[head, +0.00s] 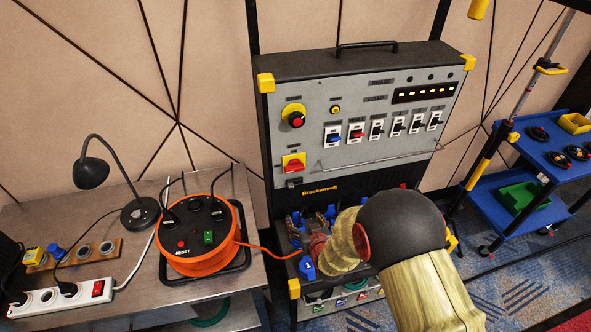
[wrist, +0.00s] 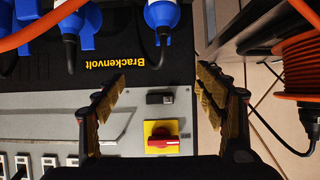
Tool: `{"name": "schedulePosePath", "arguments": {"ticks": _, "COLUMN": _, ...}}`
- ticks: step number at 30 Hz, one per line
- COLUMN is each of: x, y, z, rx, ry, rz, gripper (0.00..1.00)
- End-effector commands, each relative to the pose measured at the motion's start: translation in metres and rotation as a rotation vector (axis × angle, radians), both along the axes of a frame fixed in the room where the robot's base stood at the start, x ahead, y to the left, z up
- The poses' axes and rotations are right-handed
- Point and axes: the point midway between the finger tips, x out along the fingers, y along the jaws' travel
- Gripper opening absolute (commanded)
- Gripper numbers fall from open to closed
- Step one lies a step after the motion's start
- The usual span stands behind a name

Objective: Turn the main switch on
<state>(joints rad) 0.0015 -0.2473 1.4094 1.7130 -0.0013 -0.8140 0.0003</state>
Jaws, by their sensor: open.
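The switch panel (head: 385,137) stands upright in the head view. Near its lower left is a red rotary handle on a yellow plate (head: 293,162), which I take to be the main switch; its label is not readable. In the wrist view, which is upside down, the red handle (wrist: 163,140) lies crosswise on its yellow plate, between my fingers. My gripper (wrist: 160,85) is open and empty, its two padded fingers apart on either side, and I see no contact. In the head view my arm hides most of the gripper, low in front of the cabinet.
A round red-and-black knob on yellow (head: 294,117) sits above the switch. A row of rockers (head: 376,129) is to its right. Blue plugs (wrist: 160,17) with cables stick out below the panel. An orange cable reel (head: 200,235) and lamp (head: 95,174) stand on the left table.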

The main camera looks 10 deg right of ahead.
Motion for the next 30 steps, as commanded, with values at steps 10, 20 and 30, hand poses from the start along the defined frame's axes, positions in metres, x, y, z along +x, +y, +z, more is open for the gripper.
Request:
{"name": "schedulePosePath", "arguments": {"ticks": 10, "x": 0.042, "y": 0.000, "z": 0.114, "rx": 0.000, "ry": -0.462, "rz": 0.000, "gripper": 0.71}}
{"name": "schedulePosePath", "arguments": {"ticks": 20, "x": 0.075, "y": 0.000, "z": 0.122, "rx": 0.000, "ry": -0.495, "rz": 0.000, "gripper": 0.71}}
{"name": "schedulePosePath", "arguments": {"ticks": 30, "x": 0.116, "y": 0.000, "z": 0.122, "rx": 0.000, "ry": -0.491, "rz": 0.000, "gripper": 0.71}}
